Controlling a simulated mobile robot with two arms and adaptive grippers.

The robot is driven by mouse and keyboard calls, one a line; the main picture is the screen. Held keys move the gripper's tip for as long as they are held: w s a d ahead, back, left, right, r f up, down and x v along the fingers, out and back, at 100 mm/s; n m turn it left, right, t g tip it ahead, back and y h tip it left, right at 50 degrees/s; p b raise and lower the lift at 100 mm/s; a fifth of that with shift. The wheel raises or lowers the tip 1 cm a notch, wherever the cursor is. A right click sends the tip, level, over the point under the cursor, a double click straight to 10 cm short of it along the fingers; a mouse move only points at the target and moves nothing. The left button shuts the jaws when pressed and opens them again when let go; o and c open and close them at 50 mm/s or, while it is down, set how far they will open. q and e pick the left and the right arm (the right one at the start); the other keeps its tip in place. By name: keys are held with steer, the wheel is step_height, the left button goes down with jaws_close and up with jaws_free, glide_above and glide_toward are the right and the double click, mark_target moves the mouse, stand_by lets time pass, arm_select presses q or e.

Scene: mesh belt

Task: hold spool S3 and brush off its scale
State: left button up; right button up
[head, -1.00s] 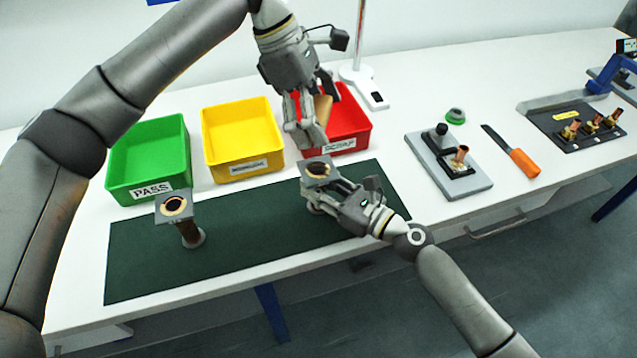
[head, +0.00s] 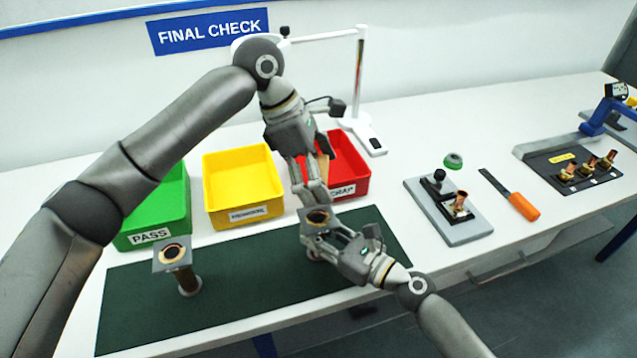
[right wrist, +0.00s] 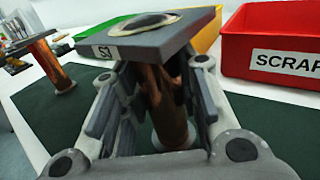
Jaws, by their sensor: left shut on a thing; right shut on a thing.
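Spool S3 (right wrist: 168,100) has a copper body and a square grey top flange with a dark round opening; its label "S3" shows in the right wrist view. In the head view its flange (head: 318,217) is at the mat's right part. My right gripper (head: 322,238) is shut around the spool's body below the flange, and the spool stands upright. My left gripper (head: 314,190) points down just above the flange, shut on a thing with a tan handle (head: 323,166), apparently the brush. Its lower end is hidden by the fingers, and I cannot tell whether it touches the spool.
A second spool (head: 188,278) stands on the green mat (head: 240,300), to the left. Green PASS (head: 150,237), yellow (head: 235,216) and red SCRAP (head: 350,188) bins stand behind. A grey fixture (head: 465,230) and an orange-handled tool (head: 522,206) lie to the right.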

mark_target(326, 211)
stand_by(0.4)
arm_select(q)
steer(key=shift+f, duration=2.65)
steer(key=shift+f, duration=0.45)
